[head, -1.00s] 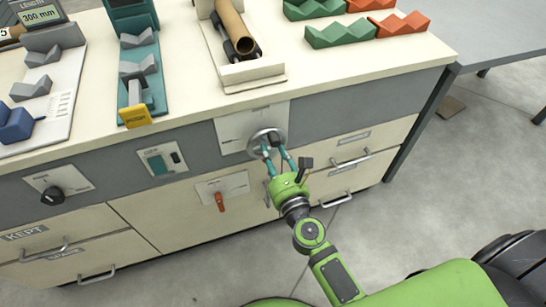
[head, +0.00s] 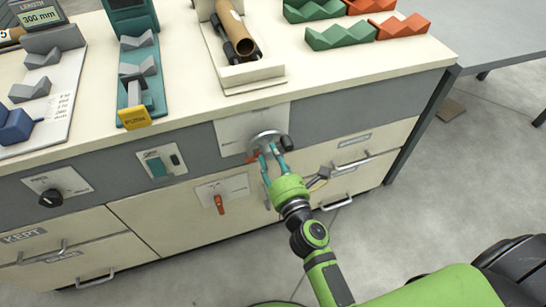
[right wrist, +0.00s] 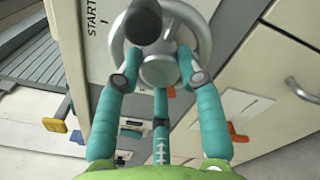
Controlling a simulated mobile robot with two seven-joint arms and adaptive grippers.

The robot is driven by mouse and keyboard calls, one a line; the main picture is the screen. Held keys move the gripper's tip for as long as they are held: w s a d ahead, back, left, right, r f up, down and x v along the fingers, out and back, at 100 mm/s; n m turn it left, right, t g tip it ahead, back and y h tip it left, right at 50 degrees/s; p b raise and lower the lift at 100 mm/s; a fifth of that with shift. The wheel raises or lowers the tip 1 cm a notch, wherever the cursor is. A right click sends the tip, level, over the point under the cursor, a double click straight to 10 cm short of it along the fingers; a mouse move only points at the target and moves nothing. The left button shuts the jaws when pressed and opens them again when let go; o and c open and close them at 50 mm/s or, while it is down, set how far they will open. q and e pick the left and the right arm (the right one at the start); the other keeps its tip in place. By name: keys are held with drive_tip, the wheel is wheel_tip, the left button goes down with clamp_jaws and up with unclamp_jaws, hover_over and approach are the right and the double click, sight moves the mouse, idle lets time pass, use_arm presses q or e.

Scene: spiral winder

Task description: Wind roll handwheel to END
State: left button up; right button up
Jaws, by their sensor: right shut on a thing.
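The roll handwheel (head: 262,135) is a grey metal wheel with a dark crank knob (head: 287,143) on the cabinet front. In the head view the knob is at the wheel's right side. My right gripper (head: 271,154) is shut on the handwheel, its teal fingers around the middle. In the right wrist view the gripper (right wrist: 161,78) has fingers on both sides of the wheel's hub (right wrist: 160,70). The rim (right wrist: 204,38) and dark knob (right wrist: 143,22) show beyond. A plate reading START (right wrist: 93,22) is beside the wheel; no END mark is readable. My left gripper is out of view.
A brown cardboard tube (head: 235,27) lies in a white holder on the bench above. A red lever (head: 219,204), a teal switch (head: 158,166) and a black knob (head: 51,198) are on the front, left of the wheel. Drawer handles (head: 352,163) stick out at the right.

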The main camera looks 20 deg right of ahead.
drive_tip(key=shift+d+r+m, duration=0.1)
drive_tip(key=shift+r+m, duration=0.05)
drive_tip(key=shift+m, duration=0.55)
drive_tip(key=o, duration=1.1)
